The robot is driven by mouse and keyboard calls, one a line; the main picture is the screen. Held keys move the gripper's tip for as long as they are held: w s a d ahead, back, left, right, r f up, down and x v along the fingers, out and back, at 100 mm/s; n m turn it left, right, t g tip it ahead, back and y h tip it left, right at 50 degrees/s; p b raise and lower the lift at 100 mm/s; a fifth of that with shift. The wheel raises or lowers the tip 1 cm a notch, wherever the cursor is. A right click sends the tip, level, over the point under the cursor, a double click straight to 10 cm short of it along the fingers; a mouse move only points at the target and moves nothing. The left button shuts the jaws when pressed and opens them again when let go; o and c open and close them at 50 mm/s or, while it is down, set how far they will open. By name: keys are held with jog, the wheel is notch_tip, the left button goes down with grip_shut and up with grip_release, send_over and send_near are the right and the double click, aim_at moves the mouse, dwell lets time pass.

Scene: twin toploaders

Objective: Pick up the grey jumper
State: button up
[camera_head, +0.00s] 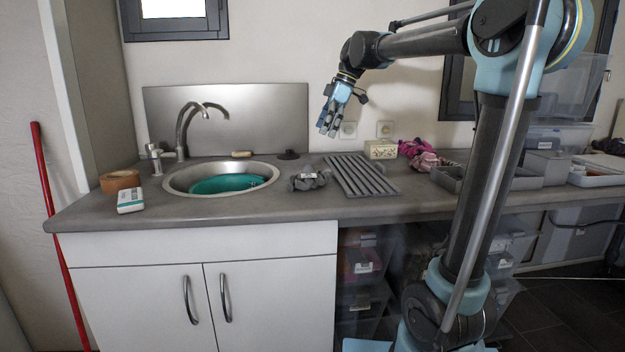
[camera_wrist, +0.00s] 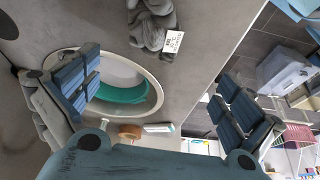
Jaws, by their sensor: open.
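The grey jumper (camera_head: 309,178) is a small crumpled bundle on the worktop, just right of the sink and left of a ribbed grey draining mat. In the wrist view the jumper (camera_wrist: 150,27) is at the top middle, cut by the top edge, with a white printed tag (camera_wrist: 173,42) on it. My gripper (camera_head: 328,128) hangs above the worktop, clearly apart from the jumper and a little to its right in the head view. In the wrist view the fingers of my gripper (camera_wrist: 162,72) are spread wide with nothing between them.
The round sink (camera_head: 172,188) holds a green basin (camera_head: 220,184) under a tap (camera_head: 184,130). The ribbed mat (camera_head: 358,177) lies right of the jumper. A patterned box (camera_head: 380,149), pink cloths (camera_head: 420,152) and grey trays (camera_head: 530,178) stand further right. The worktop's front edge is clear.

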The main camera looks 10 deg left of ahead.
aim_at(305, 172)
jog(key=x, duration=1.1)
jog(key=w+x, duration=0.1)
jog(key=x, duration=0.5)
jog(key=shift+a, duration=0.4)
jog(key=shift+c, duration=0.2)
jog(key=c, duration=0.8)
